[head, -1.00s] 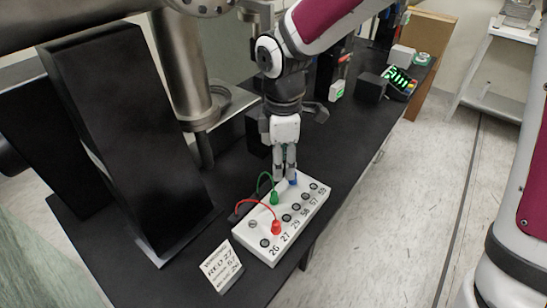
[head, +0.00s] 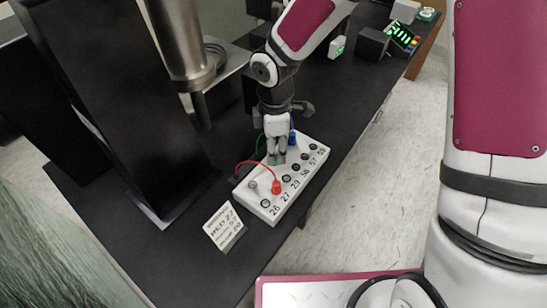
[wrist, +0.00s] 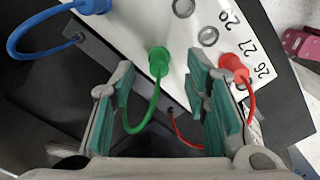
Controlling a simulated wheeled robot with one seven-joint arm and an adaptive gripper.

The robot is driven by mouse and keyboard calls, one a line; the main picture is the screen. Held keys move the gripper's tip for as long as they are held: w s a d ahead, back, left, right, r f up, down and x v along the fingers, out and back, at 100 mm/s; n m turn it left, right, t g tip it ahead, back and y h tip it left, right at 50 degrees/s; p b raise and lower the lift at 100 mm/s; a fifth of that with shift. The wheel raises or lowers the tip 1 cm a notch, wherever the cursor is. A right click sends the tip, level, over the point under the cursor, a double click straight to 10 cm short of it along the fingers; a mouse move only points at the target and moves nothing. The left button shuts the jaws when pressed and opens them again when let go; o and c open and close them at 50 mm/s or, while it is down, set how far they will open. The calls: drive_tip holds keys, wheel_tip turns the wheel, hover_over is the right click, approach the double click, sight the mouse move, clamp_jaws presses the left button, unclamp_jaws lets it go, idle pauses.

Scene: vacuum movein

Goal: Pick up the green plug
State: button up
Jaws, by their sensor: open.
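The green plug (wrist: 158,62) sits on the white numbered socket panel (wrist: 130,30), its green cable curving toward me in the wrist view. In the head view my gripper (head: 276,158) hangs over the panel (head: 262,208) and hides most of the green plug. In the wrist view my gripper (wrist: 166,105) is open and empty, with the green plug between its fingers' lines but beyond the tips. The red plug (head: 277,187) sits nearer the panel's front end, and it also shows in the wrist view (wrist: 234,66).
The blue plug (head: 292,137) is close behind my gripper. A white label card (head: 223,226) stands left of the panel on the black table (head: 190,255). A tall black box (head: 125,120) stands at the left. Red, green and blue cables loop beside the panel.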

wheel_tip(320, 180, down, 3)
drive_tip(key=shift+a+f, duration=0.1)
drive_tip(key=shift+a, duration=0.05)
clamp_jaws()
idle(0.4)
